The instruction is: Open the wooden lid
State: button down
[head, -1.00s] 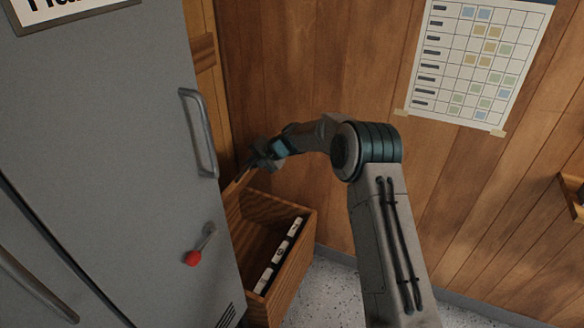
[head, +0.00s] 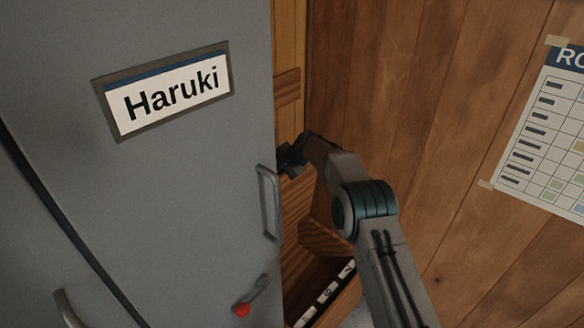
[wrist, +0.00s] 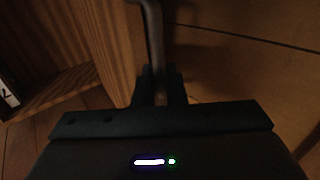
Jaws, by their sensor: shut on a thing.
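The wooden lid (head: 293,205) stands raised at the left side of the wooden box (head: 345,305), partly hidden behind the grey locker. The box is open at the top, with several white-labelled dark items (head: 328,293) inside. My gripper (head: 285,160) is at the lid's upper part, just right of the locker's edge. In the wrist view, my gripper (wrist: 160,88) is shut on a grey metal bar handle (wrist: 154,35) in front of wood. The handle is too hidden to see in the head view.
The grey locker (head: 190,190) with a "Haruki" name plate (head: 170,88), a pull handle (head: 268,202) and a red-knobbed lever (head: 250,297) stands close on the left. A wood-panelled wall (head: 440,120) with a chart (head: 550,130) is behind and right.

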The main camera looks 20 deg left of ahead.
jog(key=shift+s+a+f, duration=0.1)
jog(key=shift+s+a, duration=0.05)
jog(key=shift+a, duration=0.35)
jog(key=c, duration=1.6)
grip_release()
jog(key=shift+c, duration=0.2)
jog(key=shift+d, duration=0.15)
jog(key=shift+d+r, duration=0.35)
jog(key=shift+d, duration=0.05)
jog(key=b+v, duration=0.3)
jog(key=v, duration=1)
jog(key=shift+a+r, duration=0.15)
